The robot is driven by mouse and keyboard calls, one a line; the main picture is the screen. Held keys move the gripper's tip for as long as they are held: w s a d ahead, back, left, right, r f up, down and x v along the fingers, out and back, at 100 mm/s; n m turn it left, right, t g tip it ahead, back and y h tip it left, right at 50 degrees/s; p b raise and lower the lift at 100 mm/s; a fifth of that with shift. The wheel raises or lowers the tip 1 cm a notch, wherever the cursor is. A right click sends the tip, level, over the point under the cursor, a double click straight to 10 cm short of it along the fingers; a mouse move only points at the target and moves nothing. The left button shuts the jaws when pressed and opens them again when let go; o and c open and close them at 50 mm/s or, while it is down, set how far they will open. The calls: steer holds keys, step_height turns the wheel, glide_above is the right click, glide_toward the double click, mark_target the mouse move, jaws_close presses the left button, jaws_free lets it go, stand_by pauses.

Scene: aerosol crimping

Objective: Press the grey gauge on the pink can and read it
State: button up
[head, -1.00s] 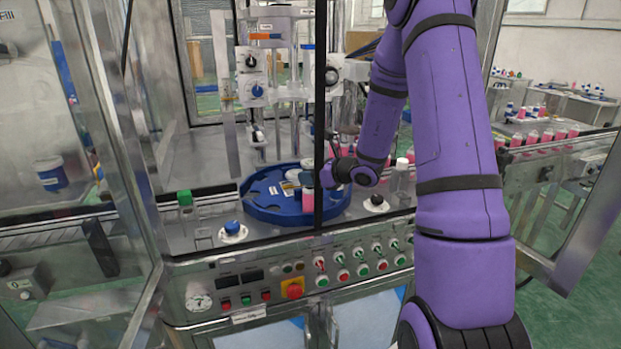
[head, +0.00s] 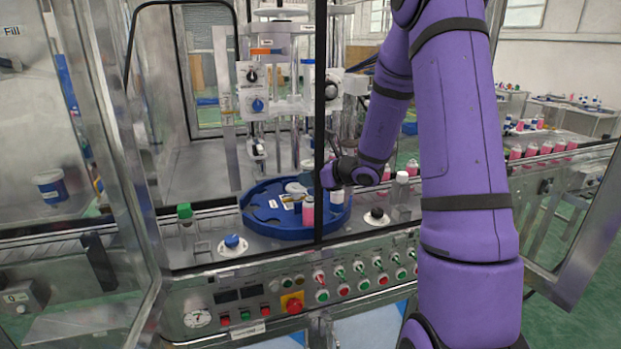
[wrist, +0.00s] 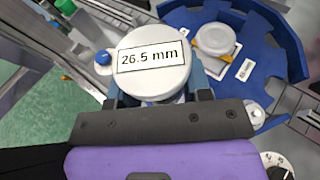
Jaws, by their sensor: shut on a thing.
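My gripper (wrist: 158,95) is shut on a round, pale grey gauge (wrist: 153,80) whose top label reads "26.5 mm" in the wrist view. The gauge faces up to that camera and covers whatever is directly below it. In the head view a pink can (head: 307,214) stands upright at the front of the blue star wheel, beside a black post. My gripper (head: 327,176) is just right of and above the can, partly behind the post. I cannot tell whether the gauge touches the can.
A second pale disc (wrist: 213,40) lies on the blue star wheel (wrist: 285,50) near small labels. A blue button (head: 232,242) and a black button (head: 376,215) flank the wheel's front. The black post (head: 319,110) crosses in front.

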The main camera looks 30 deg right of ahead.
steer(key=s+d, duration=0.3)
steer(key=s, duration=0.4)
steer(key=s+d, duration=0.4)
steer(key=s, duration=0.4)
steer(key=shift+s, duration=0.25)
stand_by(0.8)
